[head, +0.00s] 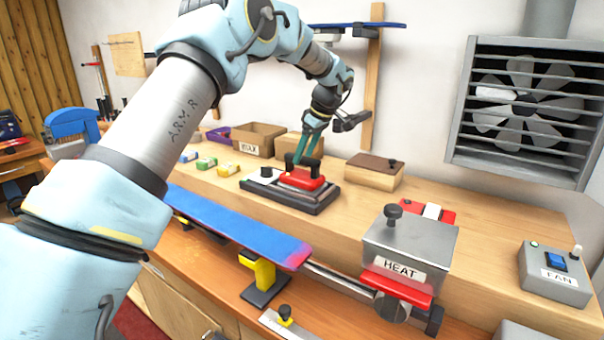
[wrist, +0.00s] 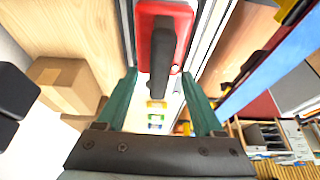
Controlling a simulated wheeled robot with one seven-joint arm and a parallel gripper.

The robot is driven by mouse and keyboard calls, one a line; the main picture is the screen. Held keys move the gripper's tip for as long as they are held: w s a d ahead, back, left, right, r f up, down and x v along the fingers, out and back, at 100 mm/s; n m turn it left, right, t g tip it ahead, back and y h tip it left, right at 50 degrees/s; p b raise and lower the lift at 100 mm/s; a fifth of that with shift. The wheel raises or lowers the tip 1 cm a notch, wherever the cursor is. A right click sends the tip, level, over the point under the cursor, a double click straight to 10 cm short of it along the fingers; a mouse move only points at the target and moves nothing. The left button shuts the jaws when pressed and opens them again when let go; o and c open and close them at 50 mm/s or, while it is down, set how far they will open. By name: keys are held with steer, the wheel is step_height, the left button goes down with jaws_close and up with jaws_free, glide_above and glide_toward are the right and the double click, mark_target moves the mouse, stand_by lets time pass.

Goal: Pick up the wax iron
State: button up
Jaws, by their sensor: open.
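The wax iron (head: 302,178) is red with a dark handle and rests on a black and metal stand (head: 280,194) on the raised bench shelf. In the wrist view the iron's red body (wrist: 150,15) and dark handle (wrist: 160,62) lie ahead between the finger lines. My gripper (head: 305,156) is directly above the iron, pointing down, with green fingers. In the wrist view my gripper (wrist: 160,80) is open, with one finger on each side of the handle's line. Whether the fingers touch the handle cannot be told.
A wooden block with a dark top (head: 376,170) stands right of the stand. A cardboard wax box (head: 258,138) and small wax blocks (head: 206,163) are to the left. A blue ski or board (head: 240,228) lies in front. The grey HEAT box (head: 410,245) is front right.

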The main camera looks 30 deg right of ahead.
mark_target(302, 172)
steer(key=shift+x, duration=1.3)
jaws_close()
steer(key=shift+r, duration=0.15)
